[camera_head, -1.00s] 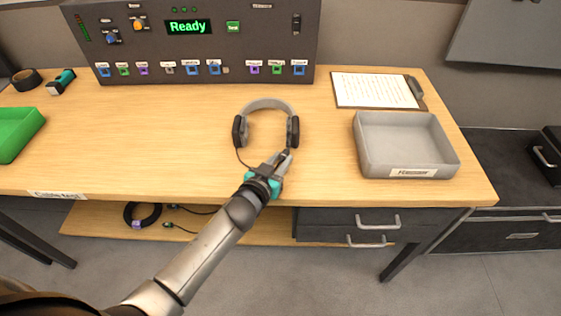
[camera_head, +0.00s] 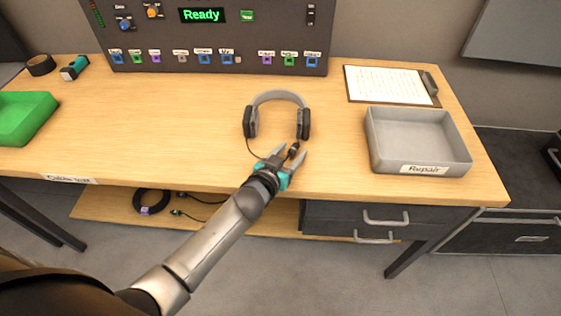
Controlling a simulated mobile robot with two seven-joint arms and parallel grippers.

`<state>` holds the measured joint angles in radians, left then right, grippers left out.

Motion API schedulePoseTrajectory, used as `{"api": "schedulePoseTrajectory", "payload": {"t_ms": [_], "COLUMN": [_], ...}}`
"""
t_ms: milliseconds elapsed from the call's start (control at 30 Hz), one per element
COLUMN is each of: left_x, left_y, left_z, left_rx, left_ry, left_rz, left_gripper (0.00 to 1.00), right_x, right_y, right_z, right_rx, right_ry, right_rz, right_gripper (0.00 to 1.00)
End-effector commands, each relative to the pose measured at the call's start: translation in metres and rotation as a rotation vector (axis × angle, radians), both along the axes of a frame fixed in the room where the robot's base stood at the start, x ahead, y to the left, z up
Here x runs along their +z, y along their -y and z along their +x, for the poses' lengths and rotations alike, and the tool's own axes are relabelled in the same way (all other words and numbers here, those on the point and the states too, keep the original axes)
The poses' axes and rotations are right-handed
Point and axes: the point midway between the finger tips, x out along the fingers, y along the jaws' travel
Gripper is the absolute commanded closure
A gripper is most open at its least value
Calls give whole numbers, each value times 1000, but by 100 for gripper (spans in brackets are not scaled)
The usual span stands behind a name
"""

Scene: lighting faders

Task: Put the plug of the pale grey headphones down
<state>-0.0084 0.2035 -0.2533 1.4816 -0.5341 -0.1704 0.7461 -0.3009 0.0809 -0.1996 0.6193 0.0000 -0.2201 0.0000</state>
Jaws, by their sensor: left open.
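The pale grey headphones (camera_head: 279,97) lie on the wooden table, with dark ear pads and the band toward the back. A thin dark cable runs from the left ear cup toward my left gripper. The small dark plug (camera_head: 294,149) is between or just at the fingertips of my left gripper (camera_head: 290,152). The gripper is open, at the table's front part just below the headphones. I cannot tell whether the plug touches the tabletop or a finger. My right gripper is not in view.
A grey tray labelled Repair (camera_head: 417,139) stands at the right, with a clipboard (camera_head: 391,85) behind it. A green tray (camera_head: 24,117) is at the left. A control panel (camera_head: 205,35) with coloured sockets stands at the back. The table left of the headphones is clear.

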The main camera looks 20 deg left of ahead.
Motion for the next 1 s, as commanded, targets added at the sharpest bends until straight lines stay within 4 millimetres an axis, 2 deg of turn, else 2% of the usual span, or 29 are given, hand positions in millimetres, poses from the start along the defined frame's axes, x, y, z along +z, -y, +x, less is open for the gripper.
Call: {"api": "schedulePoseTrajectory", "payload": {"t_ms": [33,500,700,1000], "left_x": [7,24,31,36], "left_y": [0,-8,-11,-13], "left_z": [0,-74,-99,-115], "left_rx": [-1,2,1,1], "left_ry": [1,-2,0,1], "left_rz": [1,-1,-1,-1], "left_gripper": [42,42,42,42], "right_x": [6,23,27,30], "right_y": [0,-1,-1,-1], "right_z": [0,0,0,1], "right_rx": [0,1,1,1], "right_ry": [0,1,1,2], "right_rz": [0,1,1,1], "right_gripper": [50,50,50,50]}}
